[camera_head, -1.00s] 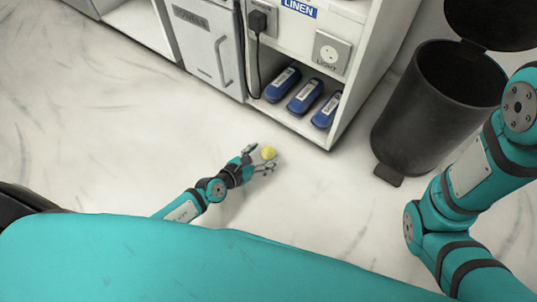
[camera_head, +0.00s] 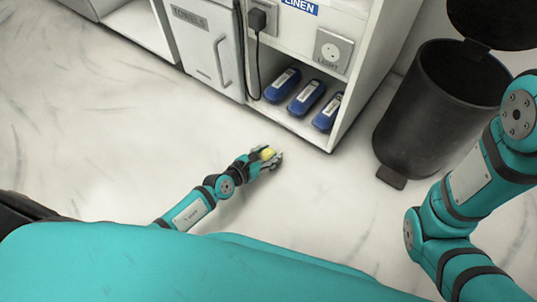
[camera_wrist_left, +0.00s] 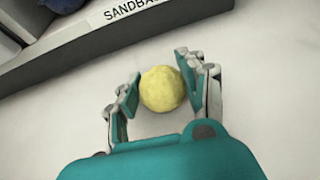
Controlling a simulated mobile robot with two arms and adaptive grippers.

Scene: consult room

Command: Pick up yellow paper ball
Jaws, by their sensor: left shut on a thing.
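The yellow paper ball (camera_head: 267,154) is at floor level in front of the open white cabinet, between the fingers of my left gripper (camera_head: 266,159). In the left wrist view the round, crumpled ball (camera_wrist_left: 162,89) sits between the two fingers of the left gripper (camera_wrist_left: 160,86), which is shut on it. The fingers partly hide the ball in the head view. My right arm shows at the right of the head view, but its gripper is out of view.
A white cabinet (camera_head: 345,135) with several blue packs (camera_head: 305,97) on its low shelf stands just beyond the ball. A black pedal bin (camera_head: 425,115) with its lid open stands to the right. The pale floor (camera_head: 90,130) is clear on the left.

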